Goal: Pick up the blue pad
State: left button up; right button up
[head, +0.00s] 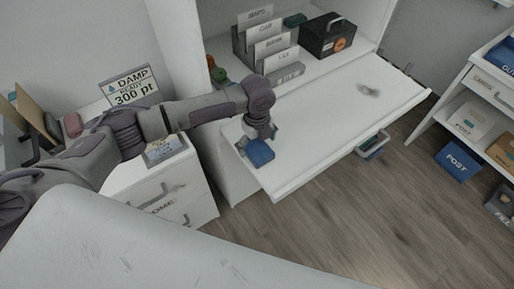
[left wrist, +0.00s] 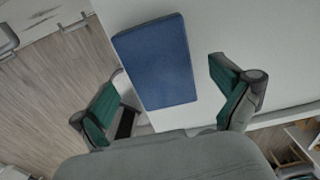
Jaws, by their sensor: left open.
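The blue pad (head: 260,153) lies on the white shelf desk (head: 330,125), near its front left corner. My left gripper (head: 250,143) is right at the pad in the head view, just behind it. In the left wrist view the pad (left wrist: 156,62) is a flat blue rectangle, slightly tilted. The open left gripper (left wrist: 168,105) has its two green-lined fingers apart, one on each side of the pad's near end. I cannot tell whether either finger touches it. My right gripper is not in view.
Behind the pad stand a file rack with labelled dividers (head: 268,50) and a black box with a handle (head: 327,36). A grey smudge (head: 368,90) marks the desk's right part. The middle of the desktop is clear. A drawer cabinet (head: 165,195) stands left of the desk.

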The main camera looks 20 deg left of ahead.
aim_at(261, 149)
pick_arm(q)
jog(key=shift+f, duration=0.7)
jog(key=c, duration=1.2)
jog(key=shift+r, duration=0.1)
jog(key=shift+r, duration=0.45)
jog(key=r, duration=0.1)
jog(key=d+r+b, duration=0.1)
jog(key=r, duration=0.1)
jog(key=shift+s+d+r, duration=0.1)
jog(key=shift+s+r, duration=0.05)
jog(key=shift+r, duration=0.15)
jog(key=s+d+r, duration=0.1)
jog(key=d+r, duration=0.1)
jog(key=d, duration=0.1)
jog(key=s+d+r, duration=0.1)
jog(key=d+r, duration=0.1)
jog(key=d, duration=0.1)
jog(key=s+d+r+b, duration=0.1)
jog(key=d+r, duration=0.1)
jog(key=d, duration=0.1)
jog(key=shift+s+d+r, duration=0.2)
jog(key=shift+s+d, duration=0.15)
jog(key=shift+s, duration=0.05)
